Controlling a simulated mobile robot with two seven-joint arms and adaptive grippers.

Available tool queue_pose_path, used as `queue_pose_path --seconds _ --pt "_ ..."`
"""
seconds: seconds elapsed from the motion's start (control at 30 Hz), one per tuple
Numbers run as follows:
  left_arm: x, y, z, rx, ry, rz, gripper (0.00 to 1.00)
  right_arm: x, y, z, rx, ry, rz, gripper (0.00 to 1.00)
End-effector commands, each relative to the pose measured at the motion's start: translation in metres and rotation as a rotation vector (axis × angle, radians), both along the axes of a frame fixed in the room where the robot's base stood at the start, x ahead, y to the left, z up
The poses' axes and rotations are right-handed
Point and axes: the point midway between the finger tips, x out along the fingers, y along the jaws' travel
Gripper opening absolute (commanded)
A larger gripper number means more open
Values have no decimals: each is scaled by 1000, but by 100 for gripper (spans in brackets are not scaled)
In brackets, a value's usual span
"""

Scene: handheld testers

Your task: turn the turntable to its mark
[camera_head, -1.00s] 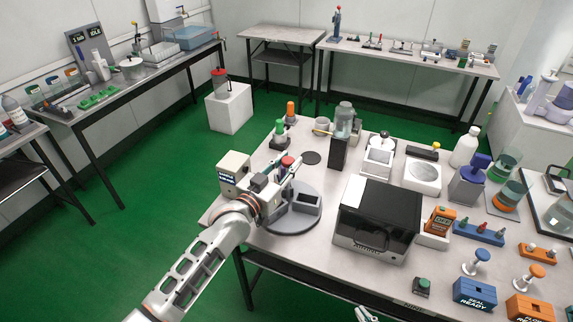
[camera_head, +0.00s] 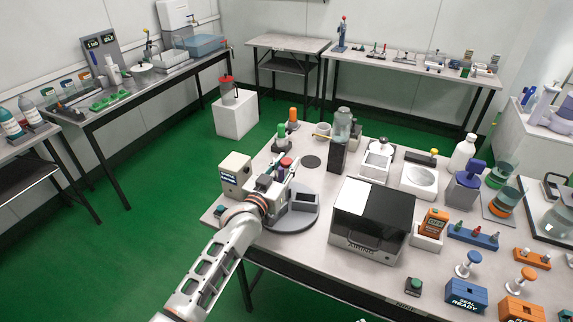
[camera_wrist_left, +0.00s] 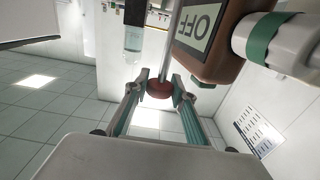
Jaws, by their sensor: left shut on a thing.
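The turntable (camera_head: 287,221) is a grey round disc near the left corner of the table, with a dark-topped grey block (camera_head: 304,199) on it. My left gripper (camera_head: 280,170) is over the disc's far left part. It is shut on a red knob (camera_head: 286,162). In the left wrist view the red knob (camera_wrist_left: 159,90) sits between the two fingertips. My wrist and fingers hide part of the disc and what is under the knob. I cannot make out the turntable's mark. My right gripper is not clearly in view.
A beige box with a small screen (camera_head: 236,168) stands just left of the gripper. A black-and-white oven-like device (camera_head: 372,215) stands right of the disc. A dark stand with a jar (camera_head: 339,150) is farther back.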

Motion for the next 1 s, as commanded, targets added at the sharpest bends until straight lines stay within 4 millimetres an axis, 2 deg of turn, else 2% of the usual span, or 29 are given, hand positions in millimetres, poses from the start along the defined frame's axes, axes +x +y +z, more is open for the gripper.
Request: queue_pose_path --seconds 0.2,0.23,0.3,0.73,0.87,1.0 --pt "0 -1 2 -3 -3 -1 0 0 0 0 0 -1 0 0" --pt "0 -1 2 -3 -3 -1 30 0 0 0 0 -1 0 0" --pt "0 -1 2 -3 -3 -1 42 0 0 0 0 -1 0 0" --pt "-4 2 0 -1 0 0 42 -1 1 0 1 1 0 0" --pt "-17 9 -1 -1 0 0 42 0 0 0 0 1 0 0" --pt "-39 20 -1 -1 0 0 42 0 0 0 0 0 0 0"
